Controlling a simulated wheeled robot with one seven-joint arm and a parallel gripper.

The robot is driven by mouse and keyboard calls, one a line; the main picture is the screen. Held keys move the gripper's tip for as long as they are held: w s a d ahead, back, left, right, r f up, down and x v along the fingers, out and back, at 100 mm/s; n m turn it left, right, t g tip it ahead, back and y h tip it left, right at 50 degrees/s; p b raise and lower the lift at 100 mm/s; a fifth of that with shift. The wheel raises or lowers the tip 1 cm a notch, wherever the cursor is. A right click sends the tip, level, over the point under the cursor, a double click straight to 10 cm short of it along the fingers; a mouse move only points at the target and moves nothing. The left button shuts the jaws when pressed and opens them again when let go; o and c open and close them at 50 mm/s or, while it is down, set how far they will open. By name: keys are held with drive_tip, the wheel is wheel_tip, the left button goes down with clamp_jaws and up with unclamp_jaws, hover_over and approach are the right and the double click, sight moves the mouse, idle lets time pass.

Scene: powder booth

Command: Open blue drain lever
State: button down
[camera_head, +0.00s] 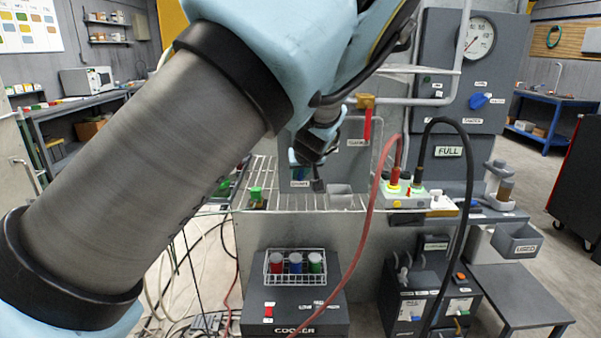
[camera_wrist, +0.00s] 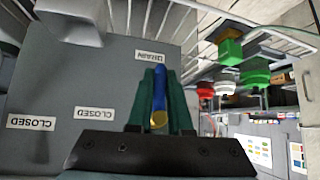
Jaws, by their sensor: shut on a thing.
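The blue drain lever (camera_wrist: 160,88), with a yellow end, sits between the two dark green fingers of my gripper (camera_wrist: 159,82) in the wrist view. The fingers are shut on it, one on each side. Its far end lies by the upside-down DRAIN label (camera_wrist: 150,57) on a grey panel (camera_wrist: 70,80).
Two CLOSED labels (camera_wrist: 95,115) are on the grey panel. A red lever (camera_head: 367,125) hangs from a yellow valve just right of my gripper. Below are the wire rack (camera_head: 290,202) and a cooler (camera_head: 293,312) with coloured vials. Red and black hoses cross to the right.

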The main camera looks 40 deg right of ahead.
idle(0.3)
drive_tip(key=c, duration=0.9)
unclamp_jaws()
drive_tip(key=shift+o, duration=0.2)
drive_tip(key=b+v, duration=0.2)
drive_tip(key=v, duration=0.8)
drive_tip(key=shift+s+a+r+b, duration=0.2)
drive_tip(key=shift+s+r+b, duration=0.05)
drive_tip(key=shift+b, duration=0.15)
